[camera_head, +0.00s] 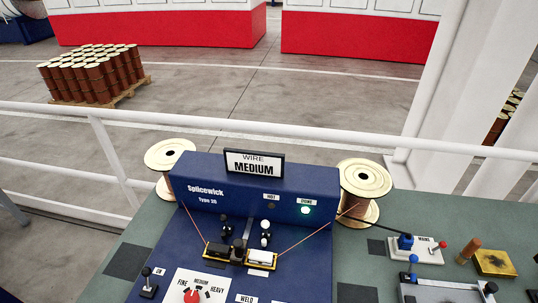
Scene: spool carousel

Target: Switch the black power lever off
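A blue machine labelled Splicewick Type 20 (205,191) stands on a green bench. A black lever with a round dark knob (148,283) stands upright on its front left panel, beside the FINE/MEDIUM/HEAVY dial with a red knob (192,296). A MAINS plate (425,257) on the right carries a blue part (405,242) and a red-knobbed lever (438,248). Neither gripper is in view.
Two wire spools (365,178) (167,155) flank the machine, their wires running to its middle. The lamp under DONE (305,210) is lit; the HOT lamp (271,206) is dark. A blue-knobbed tool (445,290) and a yellow block (495,263) sit right. A white railing (300,132) runs behind.

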